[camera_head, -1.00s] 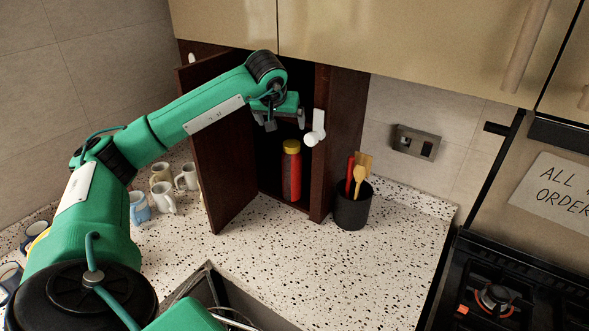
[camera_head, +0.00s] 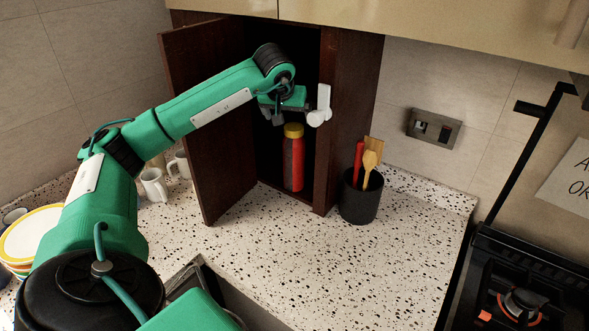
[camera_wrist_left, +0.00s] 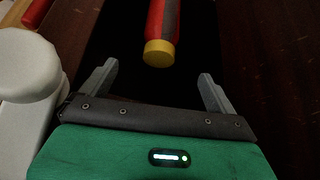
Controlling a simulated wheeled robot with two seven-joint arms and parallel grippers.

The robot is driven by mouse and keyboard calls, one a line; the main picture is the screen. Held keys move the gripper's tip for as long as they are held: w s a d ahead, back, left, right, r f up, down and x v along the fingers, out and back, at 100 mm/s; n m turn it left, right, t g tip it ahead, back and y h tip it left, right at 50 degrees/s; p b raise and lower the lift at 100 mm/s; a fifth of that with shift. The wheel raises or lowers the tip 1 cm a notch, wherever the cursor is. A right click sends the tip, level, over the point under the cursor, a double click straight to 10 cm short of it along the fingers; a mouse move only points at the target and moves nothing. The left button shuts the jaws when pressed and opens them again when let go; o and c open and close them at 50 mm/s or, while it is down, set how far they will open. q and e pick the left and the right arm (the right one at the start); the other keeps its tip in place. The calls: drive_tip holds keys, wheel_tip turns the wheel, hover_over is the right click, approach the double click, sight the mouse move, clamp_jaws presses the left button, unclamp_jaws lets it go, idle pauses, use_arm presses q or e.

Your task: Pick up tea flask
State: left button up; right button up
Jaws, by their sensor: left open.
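The tea flask (camera_head: 293,160) is a red cylinder with a yellow cap, standing upright inside an open dark wood cabinet. My left gripper (camera_head: 277,116) is at the cabinet opening, above and slightly left of the flask's cap in the head view. In the left wrist view, the gripper (camera_wrist_left: 157,78) has its two grey fingers spread wide and empty. There the flask (camera_wrist_left: 163,25) shows beyond the fingertips, its yellow cap facing the gripper, roughly centred between the fingers. Its far end is cut off by the frame edge. My right gripper is not in view.
The open cabinet door (camera_head: 210,130) stands left of the gripper. A white knob-like fitting (camera_head: 319,108) is close right of it. A black utensil pot (camera_head: 359,198) stands right of the cabinet. White mugs (camera_head: 154,184) and stacked plates (camera_head: 32,236) are left. The front counter is clear.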

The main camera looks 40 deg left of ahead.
sight(292, 135)
use_arm(q)
drive_tip(key=x, duration=0.3)
drive_tip(key=p+x, duration=0.1)
drive_tip(key=x, duration=0.5)
drive_tip(key=shift+s+d+f, duration=0.1)
drive_tip(key=shift+s+f, duration=0.1)
drive_tip(key=shift+f, duration=0.35)
drive_tip(key=shift+w+f+p, duration=0.2)
drive_tip(key=shift+p, duration=0.4)
drive_tip(key=p+x, duration=0.1)
drive_tip(key=x, duration=0.1)
drive_tip(key=p+x, duration=0.1)
drive_tip(key=x, duration=0.1)
drive_tip(key=shift+w+a, duration=0.1)
drive_tip(key=shift+a, duration=0.2)
drive_tip(key=shift+w+f, duration=0.1)
drive_tip(key=shift+f, duration=0.2)
drive_tip(key=c, duration=1.6)
drive_tip(key=shift+a, duration=0.1)
drive_tip(key=shift+c, duration=0.2)
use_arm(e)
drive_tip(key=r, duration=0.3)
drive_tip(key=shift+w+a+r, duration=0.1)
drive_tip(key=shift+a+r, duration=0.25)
use_arm(q)
drive_tip(key=shift+r, duration=0.1)
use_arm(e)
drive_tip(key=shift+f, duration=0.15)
